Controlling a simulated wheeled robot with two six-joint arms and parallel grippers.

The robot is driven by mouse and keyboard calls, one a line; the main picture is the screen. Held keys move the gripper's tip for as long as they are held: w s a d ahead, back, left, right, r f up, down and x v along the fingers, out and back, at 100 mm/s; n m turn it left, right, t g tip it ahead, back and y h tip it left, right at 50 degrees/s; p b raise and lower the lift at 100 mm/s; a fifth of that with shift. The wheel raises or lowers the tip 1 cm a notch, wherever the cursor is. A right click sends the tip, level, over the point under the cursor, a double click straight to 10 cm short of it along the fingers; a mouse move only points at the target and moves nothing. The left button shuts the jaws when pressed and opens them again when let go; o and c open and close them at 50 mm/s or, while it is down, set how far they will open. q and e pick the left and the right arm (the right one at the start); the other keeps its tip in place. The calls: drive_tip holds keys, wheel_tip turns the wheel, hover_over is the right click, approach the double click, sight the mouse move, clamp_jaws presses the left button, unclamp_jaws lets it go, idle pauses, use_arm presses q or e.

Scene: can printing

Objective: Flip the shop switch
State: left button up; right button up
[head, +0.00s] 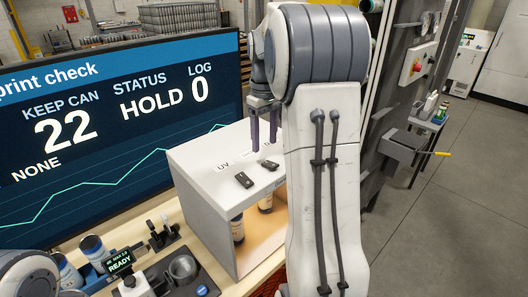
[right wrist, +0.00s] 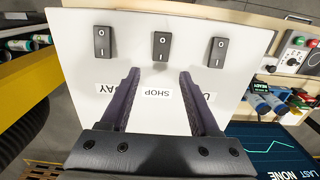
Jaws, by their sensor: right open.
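The shop switch is the middle one of three black rocker switches on top of a white box. It shows in the right wrist view (right wrist: 161,46), in line with the SHOP label (right wrist: 157,92), and in the head view (head: 269,164). Its rocker position is too small to tell. My right gripper (head: 264,142) is open and empty above the box top, with its dark purple fingers pointing down. In the right wrist view the fingertips (right wrist: 160,74) frame the SHOP label, with the switch just beyond them. My left gripper is not in view.
The white box (head: 200,190) has cans inside. A large screen (head: 120,120) stands at its left, with cans (head: 92,250) and a small READY display (head: 120,261) in front. My right arm hides part of the box.

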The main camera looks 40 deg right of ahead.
sight(264, 161)
drive_tip(key=shift+f+p, duration=0.5)
drive_tip(key=shift+f, duration=2.15)
